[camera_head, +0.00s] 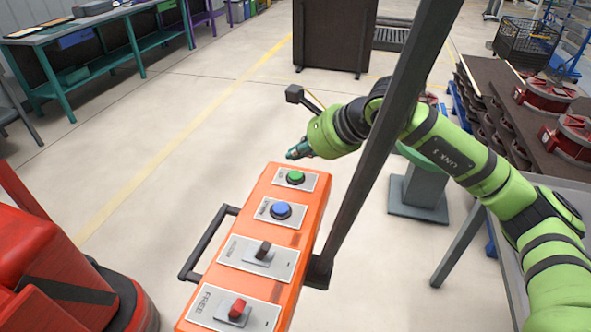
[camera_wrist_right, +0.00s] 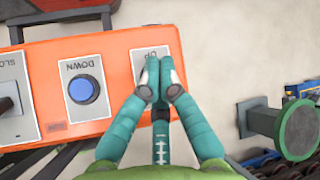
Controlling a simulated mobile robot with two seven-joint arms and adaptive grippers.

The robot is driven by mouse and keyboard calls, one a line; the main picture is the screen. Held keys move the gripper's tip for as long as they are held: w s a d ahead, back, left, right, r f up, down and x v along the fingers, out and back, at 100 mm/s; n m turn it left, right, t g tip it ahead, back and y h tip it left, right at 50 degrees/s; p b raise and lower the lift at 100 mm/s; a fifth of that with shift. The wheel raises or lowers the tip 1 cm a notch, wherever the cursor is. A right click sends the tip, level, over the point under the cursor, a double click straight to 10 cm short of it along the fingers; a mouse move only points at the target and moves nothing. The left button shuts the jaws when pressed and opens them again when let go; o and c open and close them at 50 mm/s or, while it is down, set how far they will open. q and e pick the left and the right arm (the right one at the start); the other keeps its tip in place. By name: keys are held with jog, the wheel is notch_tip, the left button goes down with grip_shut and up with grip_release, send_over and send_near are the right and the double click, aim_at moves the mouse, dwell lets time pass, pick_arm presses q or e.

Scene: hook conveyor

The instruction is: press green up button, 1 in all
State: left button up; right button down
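The green up button (camera_head: 295,177) sits on a silver plate at the far end of the orange control box (camera_head: 262,228). My right gripper (camera_head: 291,154) is just beyond and above the button in the head view, with a visible gap between them. In the right wrist view its teal fingertips (camera_wrist_right: 153,66) are together with nothing between them. They lie over the plate marked UP (camera_wrist_right: 139,62) and hide the green button there. My left gripper is in neither view.
The blue DOWN button (camera_head: 280,211) is beside the green one. A dark switch (camera_head: 263,250) and a red switch (camera_head: 238,308) are nearer. A grey post (camera_head: 375,140) rises at the box's right side, and a black handle (camera_head: 207,243) is at its left.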

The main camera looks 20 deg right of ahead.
jog(key=shift+r+p, duration=0.55)
jog(key=shift+r, duration=0.85)
